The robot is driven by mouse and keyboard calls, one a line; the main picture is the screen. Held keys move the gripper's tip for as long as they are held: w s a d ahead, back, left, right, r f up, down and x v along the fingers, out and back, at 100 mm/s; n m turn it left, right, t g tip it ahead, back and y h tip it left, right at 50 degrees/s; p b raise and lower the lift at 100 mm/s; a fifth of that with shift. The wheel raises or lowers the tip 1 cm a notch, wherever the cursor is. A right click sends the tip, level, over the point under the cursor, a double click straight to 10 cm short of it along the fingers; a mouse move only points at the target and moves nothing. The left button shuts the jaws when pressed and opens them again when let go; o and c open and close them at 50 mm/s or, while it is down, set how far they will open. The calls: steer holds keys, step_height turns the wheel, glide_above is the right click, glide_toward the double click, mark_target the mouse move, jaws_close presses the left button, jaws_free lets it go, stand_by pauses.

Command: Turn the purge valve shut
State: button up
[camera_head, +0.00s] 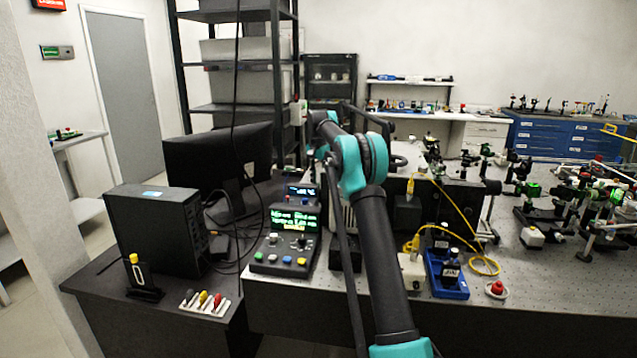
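I cannot pick out the purge valve with certainty in the head view. A small red knob on a pale round base (497,289) sits on the perforated bench top, right of my arm. I cannot tell whether it is a valve. My teal and black arm rises from the bottom centre and bends at a teal joint above the bench. My gripper does not show; the far end of my arm is turned away behind the joint. The arm hides part of the bench equipment behind it.
A control box with lit green displays (293,240) stands left of my arm. A black computer case (155,230) and monitor (217,165) are further left. A blue tray with bottles (447,287) and a looped yellow cable (487,264) lie right. Optics crowd the far right.

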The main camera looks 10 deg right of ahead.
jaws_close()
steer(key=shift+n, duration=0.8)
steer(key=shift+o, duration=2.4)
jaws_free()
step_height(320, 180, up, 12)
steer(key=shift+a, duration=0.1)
